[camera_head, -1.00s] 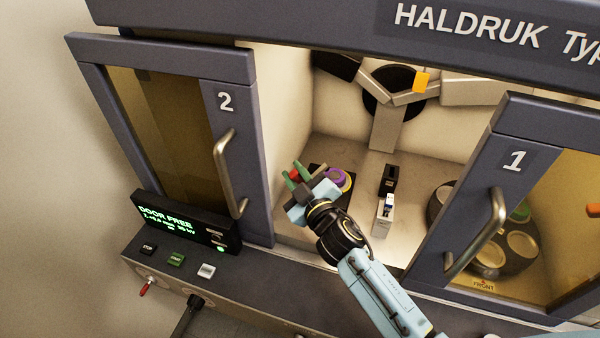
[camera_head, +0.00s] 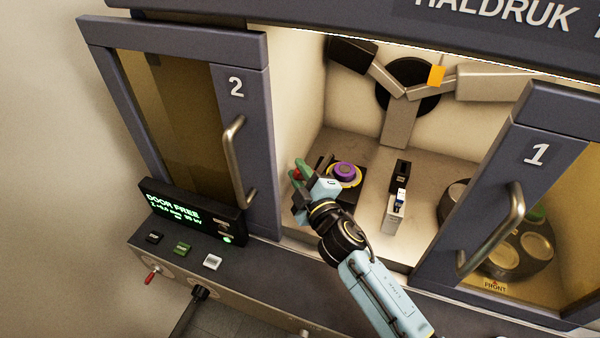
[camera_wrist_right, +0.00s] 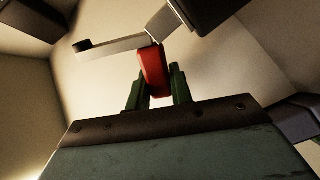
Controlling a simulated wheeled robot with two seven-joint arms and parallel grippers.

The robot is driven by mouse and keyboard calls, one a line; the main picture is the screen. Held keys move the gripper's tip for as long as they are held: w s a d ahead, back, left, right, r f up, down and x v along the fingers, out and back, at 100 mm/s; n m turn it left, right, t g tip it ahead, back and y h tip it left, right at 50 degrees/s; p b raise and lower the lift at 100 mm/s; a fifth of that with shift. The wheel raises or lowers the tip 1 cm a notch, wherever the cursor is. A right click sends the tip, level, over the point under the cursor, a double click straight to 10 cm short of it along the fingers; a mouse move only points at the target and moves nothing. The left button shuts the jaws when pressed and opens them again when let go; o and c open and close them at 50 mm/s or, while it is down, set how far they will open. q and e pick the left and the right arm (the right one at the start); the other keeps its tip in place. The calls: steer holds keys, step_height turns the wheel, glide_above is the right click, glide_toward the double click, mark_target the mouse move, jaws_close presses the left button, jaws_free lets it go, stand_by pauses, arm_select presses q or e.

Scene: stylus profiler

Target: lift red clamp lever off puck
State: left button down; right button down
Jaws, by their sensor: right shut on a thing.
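My right gripper (camera_head: 301,180) reaches into the open chamber from the lower right. Its green fingers are shut on the red clamp lever (camera_wrist_right: 154,72), which shows between both fingertips (camera_wrist_right: 157,88) in the right wrist view. In the head view only a small red part of the lever (camera_head: 297,174) shows beside the fingers. The purple puck (camera_head: 345,170) sits on a yellow-rimmed holder on a dark base, just right of the gripper. Its top looks clear of the lever in the head view. My left gripper is not in view.
Door 2 (camera_head: 190,120) stands to the left and door 1 (camera_head: 520,190) to the right of the opening. A small upright block with a blue-and-white piece (camera_head: 396,210) stands right of the puck. A dark carousel (camera_head: 510,255) sits behind door 1.

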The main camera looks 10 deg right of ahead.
steer(key=shift+f, duration=0.1)
steer(key=c, duration=1.2)
jaws_free()
steer(key=shift+c, duration=0.2)
steer(key=s+d+b, duration=0.1)
steer(key=s+d, duration=0.1)
steer(key=s, duration=1.1)
steer(key=shift+d, duration=0.25)
steer(key=shift+s, duration=0.1)
